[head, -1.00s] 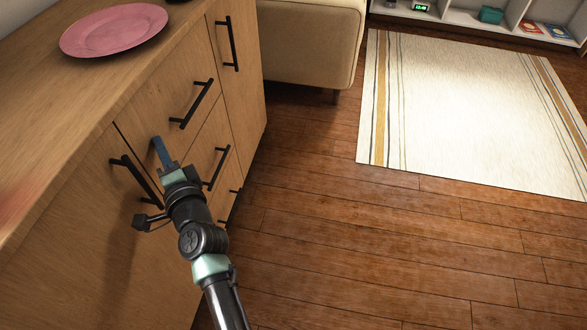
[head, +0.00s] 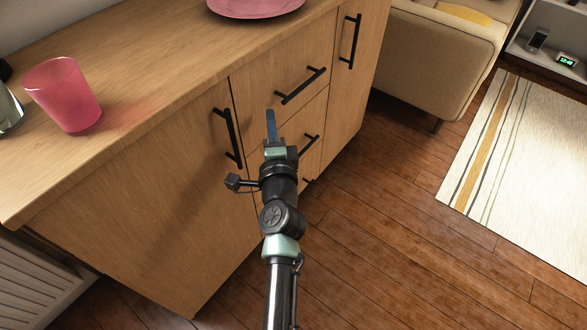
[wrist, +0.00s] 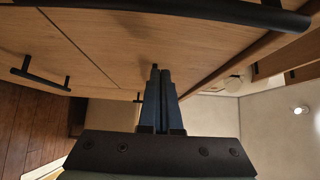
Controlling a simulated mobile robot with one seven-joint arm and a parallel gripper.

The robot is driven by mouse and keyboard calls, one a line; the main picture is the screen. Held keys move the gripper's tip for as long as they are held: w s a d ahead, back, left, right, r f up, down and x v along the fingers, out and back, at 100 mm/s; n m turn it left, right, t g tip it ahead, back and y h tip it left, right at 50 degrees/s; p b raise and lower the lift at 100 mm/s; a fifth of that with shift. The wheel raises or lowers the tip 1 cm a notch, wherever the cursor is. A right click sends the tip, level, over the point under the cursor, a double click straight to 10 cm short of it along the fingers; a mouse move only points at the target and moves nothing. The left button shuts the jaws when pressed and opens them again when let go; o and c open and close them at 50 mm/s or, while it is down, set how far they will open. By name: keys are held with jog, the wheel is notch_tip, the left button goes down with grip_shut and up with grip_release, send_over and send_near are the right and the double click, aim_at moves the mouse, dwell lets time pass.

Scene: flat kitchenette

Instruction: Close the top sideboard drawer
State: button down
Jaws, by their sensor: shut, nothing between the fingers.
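The top sideboard drawer (head: 275,75) is a wooden front with a slanting black bar handle (head: 300,86), just under the worktop. Its front looks flush or nearly flush with the panels beside it, and I see no open gap. My gripper (head: 271,113) is shut and empty, its blue-grey fingers together. In the head view it overlaps the lower left part of the drawer front; I cannot tell whether it touches. The wrist view shows the closed fingers (wrist: 160,72) before the wooden front, with a black bar handle (wrist: 220,10) across the top.
A pink cup (head: 65,95) and a pink plate (head: 255,5) stand on the worktop (head: 170,65). A tall door handle (head: 228,137) is left of my gripper; a lower drawer handle (head: 309,150) is to its right. A beige sofa (head: 440,60) stands beyond. Wooden floor (head: 400,240) is open at right.

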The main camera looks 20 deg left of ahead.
jog(key=v, duration=1)
jog(key=shift+d, duration=0.3)
jog(key=shift+w, duration=0.1)
jog(key=w+d+r+n+t, duration=0.1)
jog(key=d+r+n+t, duration=0.15)
jog(key=r, duration=0.75)
jog(key=d+r+n+t, duration=0.1)
jog(key=r+n, duration=0.3)
jog(key=r, duration=0.6)
jog(key=w+d+r+n+t, duration=0.1)
jog(key=d+r+n+t, duration=0.15)
jog(key=r, duration=0.75)
jog(key=s+d+r+n+t+h, duration=0.2)
jog(key=s+d+r+t+h, duration=0.15)
jog(key=s+r, duration=0.45)
jog(key=s+d+r+n+t+h, duration=0.2)
jog(key=s+d+r+h, duration=0.25)
jog(key=r, duration=0.75)
notch_tip(320, 180, up, 33)
jog(key=p, duration=3.3)
jog(key=shift+d, duration=0.45)
